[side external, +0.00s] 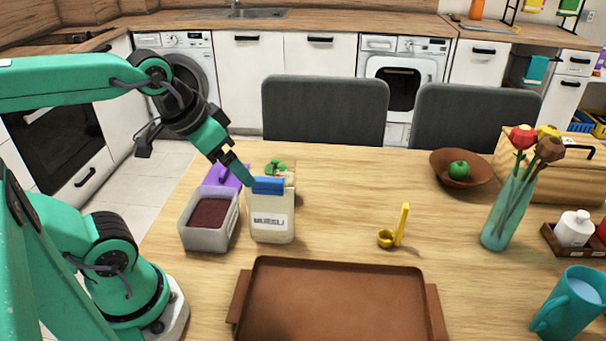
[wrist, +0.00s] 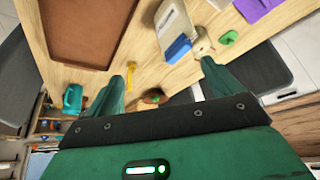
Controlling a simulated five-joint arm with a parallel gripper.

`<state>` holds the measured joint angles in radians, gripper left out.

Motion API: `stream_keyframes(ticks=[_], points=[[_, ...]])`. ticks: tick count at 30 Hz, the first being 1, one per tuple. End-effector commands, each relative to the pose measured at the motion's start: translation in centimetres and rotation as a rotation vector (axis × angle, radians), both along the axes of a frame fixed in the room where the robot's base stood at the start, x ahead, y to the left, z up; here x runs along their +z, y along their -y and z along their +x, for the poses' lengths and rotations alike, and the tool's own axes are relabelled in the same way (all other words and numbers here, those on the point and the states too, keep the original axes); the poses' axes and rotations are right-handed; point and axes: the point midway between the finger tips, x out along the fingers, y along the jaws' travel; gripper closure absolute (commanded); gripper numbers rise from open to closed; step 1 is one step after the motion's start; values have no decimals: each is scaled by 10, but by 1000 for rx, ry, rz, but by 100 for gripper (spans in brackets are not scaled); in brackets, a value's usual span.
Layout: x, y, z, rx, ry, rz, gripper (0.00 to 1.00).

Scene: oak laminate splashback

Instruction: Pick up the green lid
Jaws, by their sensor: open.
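A small green piece, which appears to be the green lid (side external: 275,167), shows behind the blue-topped carton in the side external view. Its lower part and what it rests on are partly hidden. In the wrist view, the green lid (wrist: 228,38) lies at the upper right, beside a beige container (wrist: 202,42). My gripper (side external: 247,182) points down just left of the carton's blue top in the side external view. In the wrist view its two fingers (wrist: 168,64) are spread apart with nothing held between them, and the lid is beyond the right finger.
The white carton (side external: 272,222) with a blue top (side external: 268,186) stands close in front of the lid. A grey tub (side external: 208,242) and purple lid (side external: 228,175) are to its left. A brown tray (side external: 335,300) lies in front; a yellow scoop (side external: 386,238) stands right, with clear table behind it.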

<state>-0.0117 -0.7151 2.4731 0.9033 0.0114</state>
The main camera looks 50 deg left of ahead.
Motion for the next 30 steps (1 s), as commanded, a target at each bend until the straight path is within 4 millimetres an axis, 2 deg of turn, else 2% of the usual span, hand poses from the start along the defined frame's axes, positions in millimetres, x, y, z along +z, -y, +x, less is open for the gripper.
stream_keyframes(ticks=[5,15,23,30], points=[[6,-8,19,5,-32,12,9],[14,-35,76,13,-119,36,9],[7,-64,122,15,-187,46,9],[-10,-96,162,16,-249,49,9]])
